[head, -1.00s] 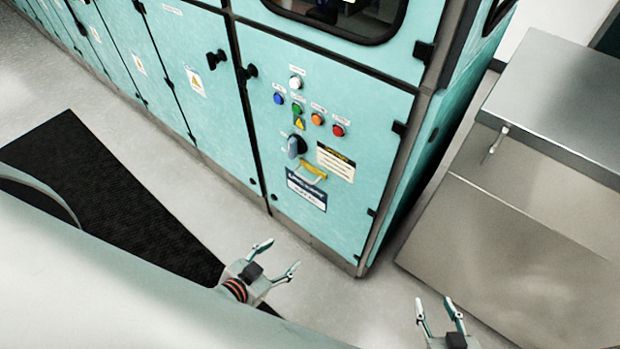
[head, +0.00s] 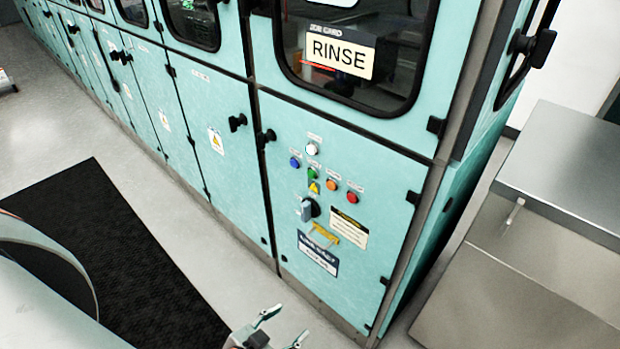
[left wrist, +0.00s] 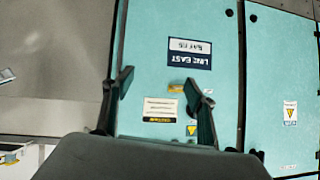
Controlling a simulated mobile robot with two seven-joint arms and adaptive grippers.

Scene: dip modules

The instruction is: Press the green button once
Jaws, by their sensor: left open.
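The green button (head: 312,173) is on the teal cabinet door (head: 390,215) in the head view. It sits below a white button (head: 312,149), between a blue button (head: 295,162) and an orange one (head: 331,185), with a red one (head: 352,197) further right. My left gripper (head: 284,328) is open and empty at the bottom edge, below the panel and apart from it. In the left wrist view its fingers (left wrist: 158,98) are spread before the same door, shown upside down. The green button cannot be made out there. My right gripper is out of view.
A rotary switch (head: 308,209) and a yellow handle (head: 324,235) are below the buttons. A window with a RINSE sign (head: 339,52) is above. A steel bench (head: 570,165) stands at the right. A black mat (head: 110,250) lies on the floor at left.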

